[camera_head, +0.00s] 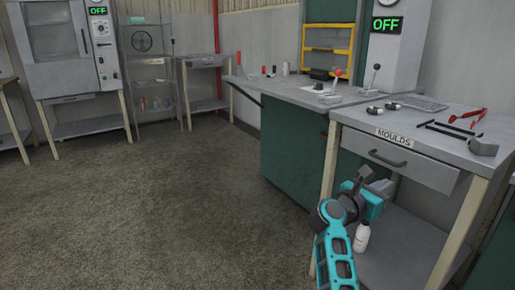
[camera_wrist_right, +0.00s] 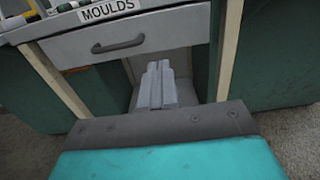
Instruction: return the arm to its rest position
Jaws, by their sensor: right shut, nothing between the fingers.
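My right arm, teal and dark grey, comes in at the lower right of the head view. Its right gripper (camera_head: 366,176) is in front of the MOULDS table (camera_head: 427,172), below and near the drawer front. In the right wrist view the right gripper (camera_wrist_right: 158,68) shows its grey fingers together, with nothing between them. The fingers point toward the open space under the drawer (camera_wrist_right: 150,42). I cannot tell the exact gap to the table. My left gripper is not in view.
The table carries red-handled pliers (camera_head: 468,117), black rods and a grey block (camera_head: 483,147). A white bottle (camera_head: 362,237) stands low by the arm. A green-sided bench (camera_head: 292,150) stands behind. The floor (camera_head: 150,215) to the left is clear.

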